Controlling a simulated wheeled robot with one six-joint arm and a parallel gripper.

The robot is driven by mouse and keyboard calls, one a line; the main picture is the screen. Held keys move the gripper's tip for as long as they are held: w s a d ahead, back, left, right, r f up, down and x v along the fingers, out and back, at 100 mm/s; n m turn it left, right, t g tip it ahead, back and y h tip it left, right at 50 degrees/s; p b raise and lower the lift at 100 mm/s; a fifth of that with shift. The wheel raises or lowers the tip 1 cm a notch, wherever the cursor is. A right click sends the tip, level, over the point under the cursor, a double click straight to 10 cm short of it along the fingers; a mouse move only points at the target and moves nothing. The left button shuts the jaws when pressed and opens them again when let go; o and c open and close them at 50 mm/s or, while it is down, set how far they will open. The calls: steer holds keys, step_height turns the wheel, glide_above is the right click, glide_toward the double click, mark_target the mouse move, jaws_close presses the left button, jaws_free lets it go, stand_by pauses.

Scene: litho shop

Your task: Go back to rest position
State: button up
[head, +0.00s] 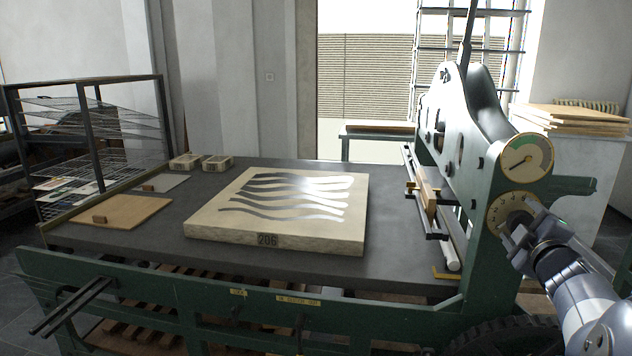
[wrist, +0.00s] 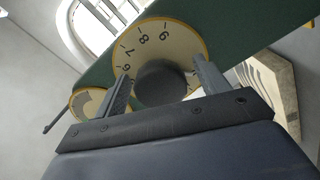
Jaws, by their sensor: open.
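My gripper (head: 517,232) is at the lower dial (head: 494,214) on the green side frame of the press (head: 480,172), at the right in the head view. In the wrist view my gripper (wrist: 162,78) has its two fingers apart, one to each side of a dark round knob (wrist: 163,88). The knob sits in the middle of a cream dial (wrist: 187,40) with numbers and a yellow rim. I cannot tell whether the fingers touch the knob. The arm reaches in from the lower right of the head view.
A pale stone (head: 215,217) marked 206 with dark wavy bands lies on the press bed (head: 150,239). An upper gauge (head: 527,160) sits just above the lower dial. A wire rack (head: 88,130) stands at left. Boards (head: 570,117) lie stacked behind at right.

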steer(key=m+p, duration=0.4)
steer(key=m, duration=0.3)
steer(key=shift+r, duration=0.15)
steer(key=m+p, duration=0.4)
steer(key=m, duration=0.2)
steer(key=shift+a+m+p, duration=0.1)
steer(key=shift+m+p, duration=0.2)
steer(key=shift+s+a+f, duration=0.15)
steer(key=shift+s+f, duration=0.1)
steer(key=shift+s, duration=0.45)
